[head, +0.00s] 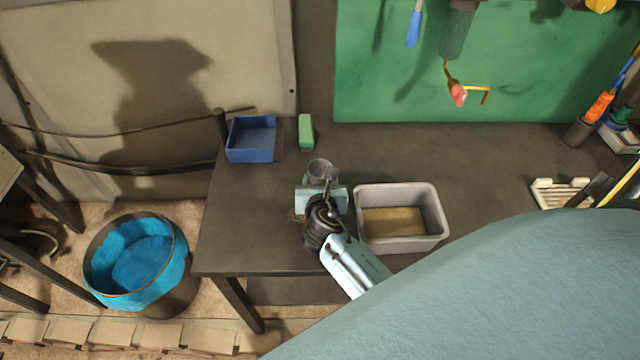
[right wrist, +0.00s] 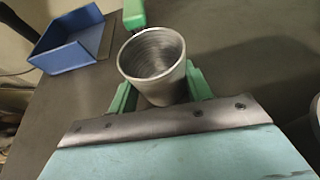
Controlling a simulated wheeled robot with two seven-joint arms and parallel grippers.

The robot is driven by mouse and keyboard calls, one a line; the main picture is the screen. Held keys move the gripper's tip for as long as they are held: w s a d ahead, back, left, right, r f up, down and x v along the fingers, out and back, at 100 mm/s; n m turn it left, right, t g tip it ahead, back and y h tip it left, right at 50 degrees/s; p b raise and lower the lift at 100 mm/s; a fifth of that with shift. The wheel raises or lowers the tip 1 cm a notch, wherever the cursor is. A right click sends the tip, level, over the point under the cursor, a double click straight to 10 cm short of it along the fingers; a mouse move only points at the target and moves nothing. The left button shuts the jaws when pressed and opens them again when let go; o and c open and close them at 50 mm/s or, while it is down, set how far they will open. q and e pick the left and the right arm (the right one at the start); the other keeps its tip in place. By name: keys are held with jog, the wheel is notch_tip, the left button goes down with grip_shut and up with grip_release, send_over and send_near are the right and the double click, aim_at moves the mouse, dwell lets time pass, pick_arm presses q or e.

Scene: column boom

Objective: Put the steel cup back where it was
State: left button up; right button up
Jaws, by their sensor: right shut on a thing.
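The steel cup (head: 321,170) is a small grey metal cup, open at the top. In the right wrist view the cup (right wrist: 155,66) sits between the green fingers of my right gripper (right wrist: 160,92), which is shut on it. In the head view my right gripper (head: 322,184) is over the left part of the dark workbench (head: 240,220), left of the grey bin. I cannot tell whether the cup's base touches the bench. My left gripper is not in view.
A grey bin (head: 437,212) stands just right of the gripper. A blue tray (head: 234,153) and a green block (head: 306,132) are at the back left. A blue-lined waste bin (head: 95,285) stands on the floor left. Bare bench lies between tray and front edge.

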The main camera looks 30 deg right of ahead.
jog(key=shift+f, duration=0.15)
jog(key=o, duration=1.1)
jog(key=shift+r, duration=0.25)
jog(key=p+v, duration=0.1)
jog(key=v, duration=1)
jog(key=shift+s+a, duration=0.15)
jog(key=shift+s, duration=0.1)
jog(key=shift+s+a+r, duration=0.1)
jog(key=shift+s, duration=0.05)
